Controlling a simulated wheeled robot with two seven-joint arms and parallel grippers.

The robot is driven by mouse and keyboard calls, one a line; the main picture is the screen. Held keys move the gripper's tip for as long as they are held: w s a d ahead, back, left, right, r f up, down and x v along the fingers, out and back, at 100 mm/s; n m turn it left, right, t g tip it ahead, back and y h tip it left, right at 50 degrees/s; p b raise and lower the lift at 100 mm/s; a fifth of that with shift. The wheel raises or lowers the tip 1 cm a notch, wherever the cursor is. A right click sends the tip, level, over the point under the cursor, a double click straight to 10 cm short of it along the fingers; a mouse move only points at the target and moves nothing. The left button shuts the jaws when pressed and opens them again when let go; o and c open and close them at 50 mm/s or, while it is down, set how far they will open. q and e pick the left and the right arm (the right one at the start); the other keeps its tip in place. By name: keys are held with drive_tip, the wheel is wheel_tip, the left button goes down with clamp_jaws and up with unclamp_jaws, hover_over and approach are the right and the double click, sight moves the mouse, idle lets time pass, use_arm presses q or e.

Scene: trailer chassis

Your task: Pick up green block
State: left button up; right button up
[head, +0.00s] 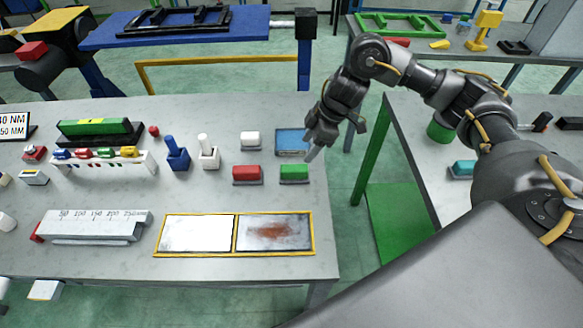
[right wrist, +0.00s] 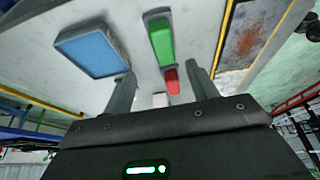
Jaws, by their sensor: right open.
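The green block (head: 294,172) lies on a dark base on the grey workbench, near its right edge. It also shows in the right wrist view (right wrist: 161,42), ahead of the fingers. My right gripper (head: 315,152) hangs just beyond and to the right of the green block in the head view, apart from it. Its two fingers are spread with nothing between them (right wrist: 163,84) in the right wrist view. My left gripper is in neither view.
A red block (head: 247,174) sits left of the green block, and a blue tray (head: 291,140) lies behind it. A white block (head: 250,139) stands further back. A yellow-framed panel (head: 234,254) lies in front. A green-legged table (head: 376,150) stands to the right across a gap.

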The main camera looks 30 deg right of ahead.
sight(295, 167)
drive_tip(key=x, duration=0.5)
drive_tip(key=shift+a+r, duration=0.1)
drive_tip(key=shift+a, duration=0.25)
drive_tip(key=shift+f, duration=0.35)
drive_tip(key=shift+s+a+f+p, duration=0.15)
drive_tip(key=shift+f+p, duration=0.15)
drive_tip(key=shift+p, duration=0.15)
drive_tip(key=p+x, duration=0.1)
drive_tip(key=x, duration=0.3)
drive_tip(key=shift+f, duration=0.25)
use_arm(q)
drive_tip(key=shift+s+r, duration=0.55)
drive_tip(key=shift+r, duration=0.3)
use_arm(e)
drive_tip(key=shift+c, duration=0.2)
drive_tip(key=c, duration=1.1)
